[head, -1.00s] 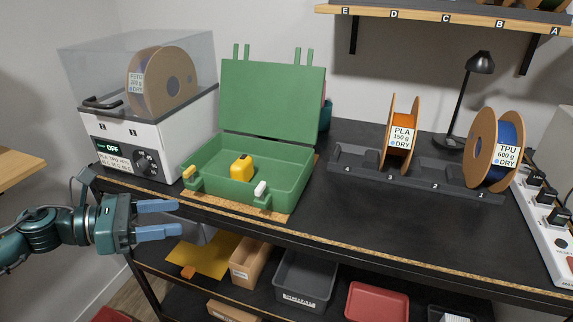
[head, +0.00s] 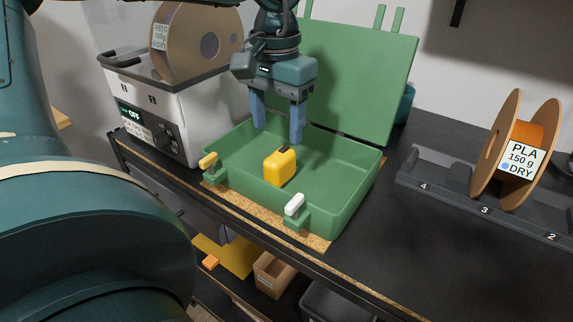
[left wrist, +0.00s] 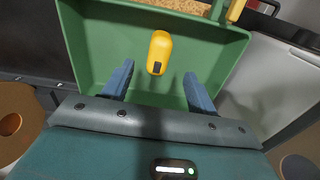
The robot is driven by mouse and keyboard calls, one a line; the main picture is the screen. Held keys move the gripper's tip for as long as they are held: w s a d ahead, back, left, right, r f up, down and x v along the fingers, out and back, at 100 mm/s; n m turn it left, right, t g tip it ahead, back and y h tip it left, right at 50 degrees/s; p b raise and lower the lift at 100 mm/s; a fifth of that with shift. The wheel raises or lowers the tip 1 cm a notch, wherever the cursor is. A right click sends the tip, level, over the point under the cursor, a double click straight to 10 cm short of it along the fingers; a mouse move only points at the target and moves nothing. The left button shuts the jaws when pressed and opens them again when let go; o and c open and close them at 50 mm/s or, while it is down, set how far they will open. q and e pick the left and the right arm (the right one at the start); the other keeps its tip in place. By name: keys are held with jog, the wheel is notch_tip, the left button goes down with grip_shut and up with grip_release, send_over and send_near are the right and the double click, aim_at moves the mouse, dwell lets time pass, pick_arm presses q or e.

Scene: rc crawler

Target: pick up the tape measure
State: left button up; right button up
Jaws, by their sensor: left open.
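The yellow tape measure (head: 280,167) stands in the open green case (head: 340,203), near the case's front wall. My left gripper (head: 277,137) points down over the back part of the case, fingers apart and empty. In the head view its fingertips are behind and above the tape measure. In the left wrist view the tape measure (left wrist: 159,53) lies ahead of and between the two open blue fingers (left wrist: 160,82), not touching either. My right gripper is in neither current view.
The case's green lid (head: 352,75) stands raised behind the gripper. A filament dryer (head: 165,110) with a spool stands close on the left. A spool rack (head: 440,178) with a PLA spool (head: 515,150) is at right. The black bench between case and rack is clear.

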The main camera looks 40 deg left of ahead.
aim_at(280, 153)
pick_arm(q)
jog(key=f, duration=0.9)
jog(key=shift+w+f, duration=0.2)
jog(key=shift+f, duration=0.05)
jog(key=c, duration=1.2)
jog(key=shift+o, duration=0.2)
jog(key=shift+r, duration=0.1)
